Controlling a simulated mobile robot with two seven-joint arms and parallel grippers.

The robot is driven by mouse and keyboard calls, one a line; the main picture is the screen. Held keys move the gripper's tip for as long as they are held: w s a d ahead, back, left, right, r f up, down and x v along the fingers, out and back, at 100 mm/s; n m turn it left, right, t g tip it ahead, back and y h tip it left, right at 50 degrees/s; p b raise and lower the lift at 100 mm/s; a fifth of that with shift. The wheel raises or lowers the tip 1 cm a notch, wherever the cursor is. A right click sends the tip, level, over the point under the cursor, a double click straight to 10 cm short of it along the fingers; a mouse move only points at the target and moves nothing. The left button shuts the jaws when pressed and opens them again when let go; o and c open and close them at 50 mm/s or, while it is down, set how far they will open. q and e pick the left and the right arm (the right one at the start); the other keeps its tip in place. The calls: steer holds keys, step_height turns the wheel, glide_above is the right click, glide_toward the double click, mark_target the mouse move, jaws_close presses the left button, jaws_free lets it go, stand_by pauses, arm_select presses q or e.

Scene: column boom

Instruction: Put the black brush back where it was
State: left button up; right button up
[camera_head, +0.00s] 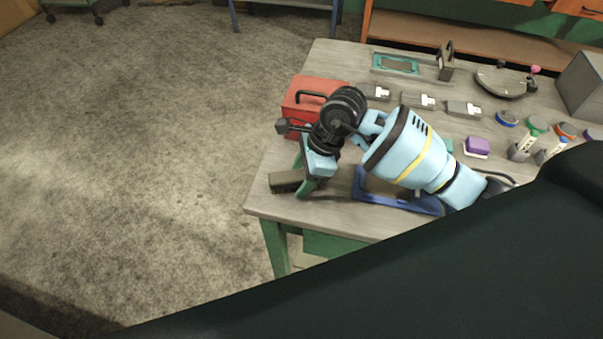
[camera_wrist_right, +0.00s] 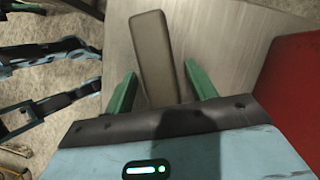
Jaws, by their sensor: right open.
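The brush (camera_head: 287,183) is a dark, grey-brown oblong block at the near left corner of the workbench (camera_head: 352,217). In the right wrist view the brush (camera_wrist_right: 152,50) points away from the gripper, its near end between the two green fingers. My right gripper (camera_head: 304,176) reaches down at the brush from the right. It is open, with a visible gap between each finger and the brush in the wrist view (camera_wrist_right: 161,72). My left gripper is not in view.
A red toolbox (camera_head: 298,105) stands close behind my right gripper. A blue tray (camera_head: 372,193) lies under my right forearm. A purple-topped block (camera_head: 477,147), a round dial (camera_head: 505,82) and several small tools are farther right. Floor is open left of the bench.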

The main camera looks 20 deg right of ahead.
steer(key=shift+r, duration=0.2)
steer(key=w+v, duration=0.1)
steer(key=v, duration=1)
steer(key=shift+s+d+r, duration=0.2)
steer(key=shift+s+r, duration=0.2)
steer(key=shift+s, duration=0.1)
steer(key=shift+a+f, duration=0.1)
